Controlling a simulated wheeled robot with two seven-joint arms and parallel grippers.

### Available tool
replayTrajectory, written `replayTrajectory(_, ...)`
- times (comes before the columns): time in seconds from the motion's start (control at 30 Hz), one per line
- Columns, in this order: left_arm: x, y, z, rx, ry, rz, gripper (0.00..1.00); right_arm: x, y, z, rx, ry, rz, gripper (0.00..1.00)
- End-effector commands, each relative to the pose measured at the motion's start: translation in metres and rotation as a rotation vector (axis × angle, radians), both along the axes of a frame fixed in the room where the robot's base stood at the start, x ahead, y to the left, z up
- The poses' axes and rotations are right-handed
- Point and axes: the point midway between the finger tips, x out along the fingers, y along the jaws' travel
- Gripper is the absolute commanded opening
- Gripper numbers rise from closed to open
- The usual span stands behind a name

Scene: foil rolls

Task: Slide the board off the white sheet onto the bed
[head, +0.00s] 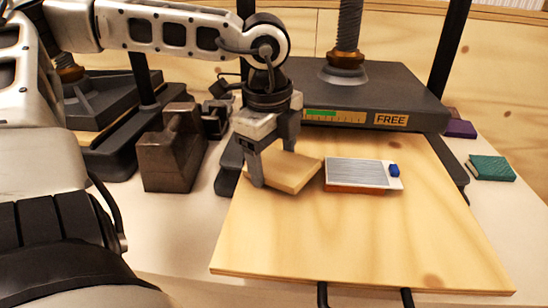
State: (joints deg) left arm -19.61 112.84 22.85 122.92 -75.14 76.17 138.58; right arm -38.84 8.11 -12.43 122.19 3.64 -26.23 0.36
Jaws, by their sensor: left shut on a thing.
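My left gripper (273,167) reaches down over the left side of the large pale wooden bed (370,240). It is shut on a small, thick pale wooden board (295,174). One finger is in front of the board's left end and the other behind it. The board is turned at an angle and is on or just above the bed; I cannot tell which. Right of it lies a flat grey panel with a white border (362,173), a blue knob and an orange-brown edge below. I cannot make out a separate white sheet. My right gripper is not in view.
A dark press plate (350,85) on a screw, labelled FREE, overhangs the bed's back. A dark metal block (170,150) stands left of the bed. A teal book (491,168) and a purple one (460,128) lie right. The bed's front half is clear.

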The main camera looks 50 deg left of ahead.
Motion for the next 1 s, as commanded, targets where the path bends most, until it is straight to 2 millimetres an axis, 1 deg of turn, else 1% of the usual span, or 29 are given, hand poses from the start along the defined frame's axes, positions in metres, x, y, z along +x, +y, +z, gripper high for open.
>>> replayTrajectory(0.17, 0.0, 0.0, 0.0, 0.0, 0.0, 0.0, 0.47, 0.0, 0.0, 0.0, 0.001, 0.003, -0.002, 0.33)
replayTrajectory(0.2, 0.0, 0.0, 0.0, 0.0, 0.0, 0.0, 0.76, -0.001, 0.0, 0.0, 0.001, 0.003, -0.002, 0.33)
replayTrajectory(0.27, 0.0, 0.0, 0.0, 0.0, 0.0, 0.0, 0.92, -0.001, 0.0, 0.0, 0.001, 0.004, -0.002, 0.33)
replayTrajectory(0.3, 0.0, 0.0, 0.0, 0.0, 0.0, 0.0, 0.96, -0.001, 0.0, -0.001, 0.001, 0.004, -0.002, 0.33)
replayTrajectory(0.57, 0.0, 0.0, 0.001, 0.0, 0.0, 0.0, 0.96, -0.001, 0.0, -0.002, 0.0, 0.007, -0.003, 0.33)
replayTrajectory(0.67, 0.0, 0.0, 0.007, 0.0, -0.002, 0.0, 0.96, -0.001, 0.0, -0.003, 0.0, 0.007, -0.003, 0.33)
replayTrajectory(0.77, -0.001, 0.0, 0.021, 0.002, -0.005, 0.0, 0.96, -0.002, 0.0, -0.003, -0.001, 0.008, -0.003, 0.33)
replayTrajectory(0.87, -0.003, 0.0, 0.042, 0.003, -0.008, 0.001, 0.96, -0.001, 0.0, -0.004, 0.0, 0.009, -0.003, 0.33)
replayTrajectory(1.0, -0.006, -0.001, 0.077, 0.004, -0.008, 0.001, 0.96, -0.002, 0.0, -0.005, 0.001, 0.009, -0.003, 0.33)
